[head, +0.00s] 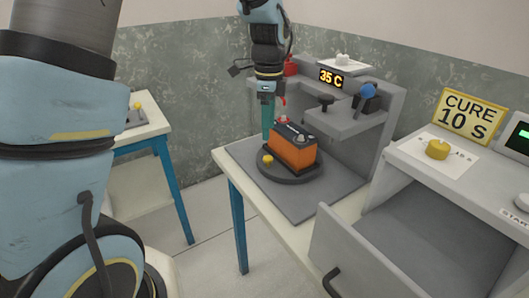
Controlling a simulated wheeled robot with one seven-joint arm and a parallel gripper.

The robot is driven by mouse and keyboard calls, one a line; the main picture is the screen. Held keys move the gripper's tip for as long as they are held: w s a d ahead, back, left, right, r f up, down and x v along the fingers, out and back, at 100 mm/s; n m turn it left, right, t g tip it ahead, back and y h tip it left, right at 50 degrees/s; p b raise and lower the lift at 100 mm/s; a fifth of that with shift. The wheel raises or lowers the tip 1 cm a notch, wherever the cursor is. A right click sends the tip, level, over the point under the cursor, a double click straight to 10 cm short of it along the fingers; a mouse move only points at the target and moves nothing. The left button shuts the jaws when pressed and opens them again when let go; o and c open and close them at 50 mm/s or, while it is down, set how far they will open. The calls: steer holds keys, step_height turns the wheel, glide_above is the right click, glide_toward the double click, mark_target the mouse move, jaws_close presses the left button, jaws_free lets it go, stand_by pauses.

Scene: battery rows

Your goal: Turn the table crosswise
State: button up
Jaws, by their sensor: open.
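The turntable is a dark round disc (272,173) on a grey base plate (312,204). A yellow knob (267,159) sits at its left edge. An orange battery (292,151) with a dark top stands upright on the disc, its long side running toward the lower right. A red-topped terminal (283,120) shows at its far left end. My gripper (268,128) points down with teal fingers behind and left of the battery, above the knob's side of the disc. It is open; I cannot tell whether it touches anything, and one finger is not clearly seen.
A grey station with a "35 C" display (331,79) and a blue-knobbed part (368,90) rises behind the disc. At right stands a cabinet with a yellow knob (437,149), a "CURE 10 S" sign (471,113) and an open drawer (345,262). Another table (150,128) is at left.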

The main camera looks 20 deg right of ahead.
mark_target(268, 157)
step_height(268, 157, down, 9)
steer(key=shift+f+p, duration=0.1)
steer(key=shift+p, duration=0.7)
jaws_close()
stand_by(1.0)
